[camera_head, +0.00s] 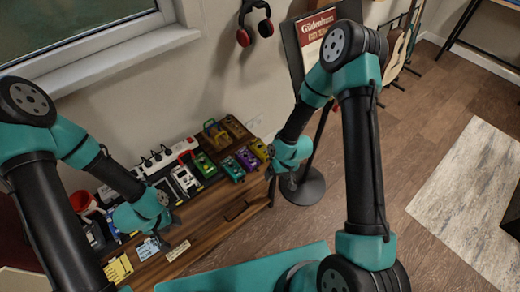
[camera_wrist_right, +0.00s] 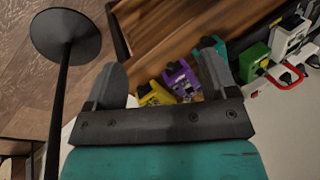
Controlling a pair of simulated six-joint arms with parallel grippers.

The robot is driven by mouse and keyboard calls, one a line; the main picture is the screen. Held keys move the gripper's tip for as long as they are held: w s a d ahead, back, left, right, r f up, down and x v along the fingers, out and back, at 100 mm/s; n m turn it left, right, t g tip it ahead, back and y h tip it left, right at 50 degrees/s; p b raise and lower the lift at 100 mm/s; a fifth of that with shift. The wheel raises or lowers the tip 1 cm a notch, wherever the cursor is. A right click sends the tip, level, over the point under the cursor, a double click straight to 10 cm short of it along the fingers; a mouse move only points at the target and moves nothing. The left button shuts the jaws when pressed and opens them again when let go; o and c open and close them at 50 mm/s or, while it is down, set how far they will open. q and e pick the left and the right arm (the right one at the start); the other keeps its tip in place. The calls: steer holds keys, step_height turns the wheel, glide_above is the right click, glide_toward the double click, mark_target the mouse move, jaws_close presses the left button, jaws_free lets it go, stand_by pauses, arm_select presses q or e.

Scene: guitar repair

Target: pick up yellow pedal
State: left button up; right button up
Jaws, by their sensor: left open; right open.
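A yellow pedal (camera_head: 259,149) sits at the right end of the row of pedals on the wooden cabinet (camera_head: 205,240). In the right wrist view the yellow pedal (camera_wrist_right: 158,97) shows between the fingers, its lower part hidden by my gripper's body. My right gripper (camera_head: 291,181) is open and empty, to the right of the yellow pedal and apart from it; its fingers also show in the right wrist view (camera_wrist_right: 160,68). My left gripper (camera_head: 168,243) is open over the left part of the cabinet, far from the yellow pedal.
A purple pedal (camera_head: 246,158) stands close beside the yellow one, then teal (camera_head: 232,168) and green (camera_head: 205,165) pedals. A yellow-olive pedal (camera_head: 215,135) and a brown one (camera_head: 235,126) stand behind. A black stand with a round base (camera_head: 302,187) is right of the cabinet.

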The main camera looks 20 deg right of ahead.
steer(key=w+a+r+n+h, duration=0.2)
steer(key=w+r+n, duration=0.1)
steer(key=w, duration=1)
step_height(320, 180, up, 4)
steer(key=n+h, duration=0.1)
steer(key=h, duration=0.1)
glide_above(260, 145)
steer(key=shift+s+r, duration=0.15)
step_height(260, 145, down, 12)
steer(key=shift+f, duration=0.1)
steer(key=shift+w+f, duration=0.2)
steer(key=shift+f, duration=2.4)
